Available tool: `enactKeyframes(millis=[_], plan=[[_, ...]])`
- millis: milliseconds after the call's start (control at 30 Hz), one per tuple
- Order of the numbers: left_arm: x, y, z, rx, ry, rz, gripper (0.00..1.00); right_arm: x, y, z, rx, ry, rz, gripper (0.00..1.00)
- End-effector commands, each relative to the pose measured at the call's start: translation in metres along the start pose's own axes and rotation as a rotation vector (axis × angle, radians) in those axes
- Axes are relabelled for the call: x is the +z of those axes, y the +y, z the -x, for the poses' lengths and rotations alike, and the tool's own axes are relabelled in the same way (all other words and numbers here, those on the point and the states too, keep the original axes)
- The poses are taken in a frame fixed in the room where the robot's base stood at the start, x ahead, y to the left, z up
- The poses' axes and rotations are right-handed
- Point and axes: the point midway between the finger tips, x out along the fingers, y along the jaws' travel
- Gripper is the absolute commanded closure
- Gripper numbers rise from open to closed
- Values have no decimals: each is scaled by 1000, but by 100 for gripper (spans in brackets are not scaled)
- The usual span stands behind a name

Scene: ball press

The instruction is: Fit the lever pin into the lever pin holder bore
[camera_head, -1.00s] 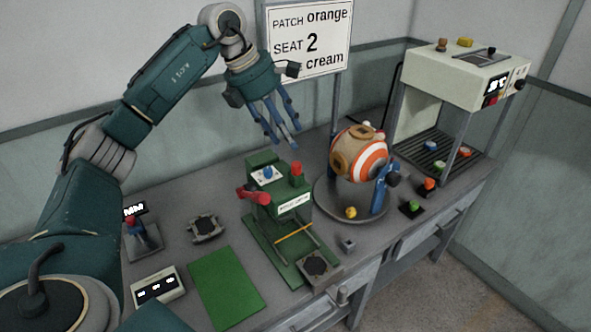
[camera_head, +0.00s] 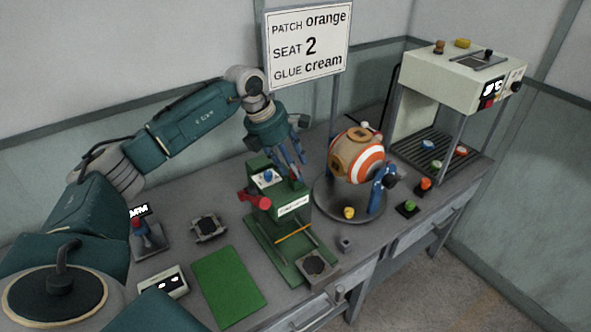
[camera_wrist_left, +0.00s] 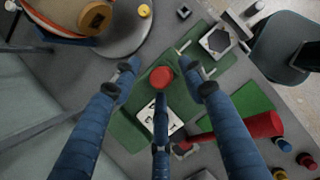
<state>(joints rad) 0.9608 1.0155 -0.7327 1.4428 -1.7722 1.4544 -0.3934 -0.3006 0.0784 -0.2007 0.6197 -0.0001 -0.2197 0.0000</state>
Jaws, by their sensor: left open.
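A green press (camera_head: 277,205) stands mid-table. A red-topped pin (camera_head: 295,174) stands on its top; its round red head (camera_wrist_left: 162,76) is centred in the left wrist view. I cannot be sure that it is the lever pin. A red cylindrical lever (camera_head: 254,200) sticks out from the press's left side and also shows in the left wrist view (camera_wrist_left: 250,130). My left gripper (camera_head: 296,166) is open above the press top, its fingers spread around the red head, apparently not gripping it. No bore can be clearly made out. My right gripper is not in view.
A striped ball (camera_head: 362,158) sits in a stand on a round plate (camera_head: 330,205) just right of the press. A beige machine (camera_head: 460,75) stands at the back right. A green mat (camera_head: 228,287) lies at the front, clear. A sign (camera_head: 308,44) stands behind.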

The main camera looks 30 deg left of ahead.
Motion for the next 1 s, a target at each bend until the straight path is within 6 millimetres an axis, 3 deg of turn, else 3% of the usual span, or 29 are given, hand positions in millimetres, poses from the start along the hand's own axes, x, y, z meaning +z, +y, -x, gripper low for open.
enactKeyframes(millis=[167,300,400,800,1000], plan=[[0,0,0,1,-1,0,57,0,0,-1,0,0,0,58],[0,0,0,1,-1,0,85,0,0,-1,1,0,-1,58],[0,0,0,0,-1,0,100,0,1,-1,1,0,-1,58],[1,0,1,1,-2,-1,100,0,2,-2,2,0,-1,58],[8,1,15,3,-6,-2,100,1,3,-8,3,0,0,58]])
